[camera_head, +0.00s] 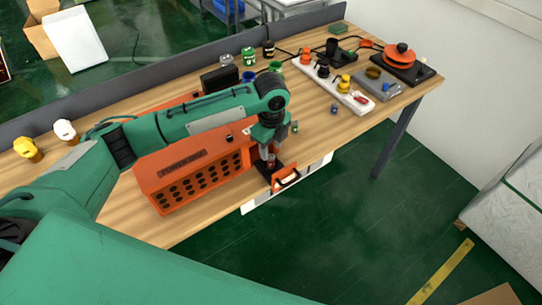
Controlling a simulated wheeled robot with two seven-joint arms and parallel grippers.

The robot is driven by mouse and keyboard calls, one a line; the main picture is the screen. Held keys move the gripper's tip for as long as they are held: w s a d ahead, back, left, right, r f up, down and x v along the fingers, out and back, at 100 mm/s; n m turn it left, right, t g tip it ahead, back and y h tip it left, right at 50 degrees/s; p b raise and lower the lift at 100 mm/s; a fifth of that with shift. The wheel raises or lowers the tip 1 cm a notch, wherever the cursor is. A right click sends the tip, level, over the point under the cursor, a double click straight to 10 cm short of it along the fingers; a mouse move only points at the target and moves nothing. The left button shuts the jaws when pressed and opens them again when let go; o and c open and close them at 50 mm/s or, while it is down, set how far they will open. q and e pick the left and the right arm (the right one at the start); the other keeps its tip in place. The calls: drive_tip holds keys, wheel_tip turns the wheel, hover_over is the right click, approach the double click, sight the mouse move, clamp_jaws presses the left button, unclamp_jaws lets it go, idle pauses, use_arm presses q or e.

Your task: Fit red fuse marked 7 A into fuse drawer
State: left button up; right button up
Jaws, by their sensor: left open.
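My left gripper (269,162) points straight down over the black fuse drawer (276,175), which stands pulled out with an orange handle at its front. The gripper's fingers are open. A small reddish piece, apparently the red fuse (271,161), shows at the fingertips; its 7 A mark cannot be read. I cannot tell whether it sits in the drawer or touches a finger. The orange perforated unit (185,182) lies beside the drawer on the left. My right gripper is not in view.
A white power strip (331,80) with several coloured plugs lies on the right of the wooden table (345,128). Behind it are a grey box (377,83) and an orange reel (399,52).

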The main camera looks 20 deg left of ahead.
sight(271, 157)
use_arm(q)
wheel_tip(271, 157, up, 8)
drive_tip(key=b, duration=0.1)
drive_tip(key=shift+f, duration=0.15)
idle(0.5)
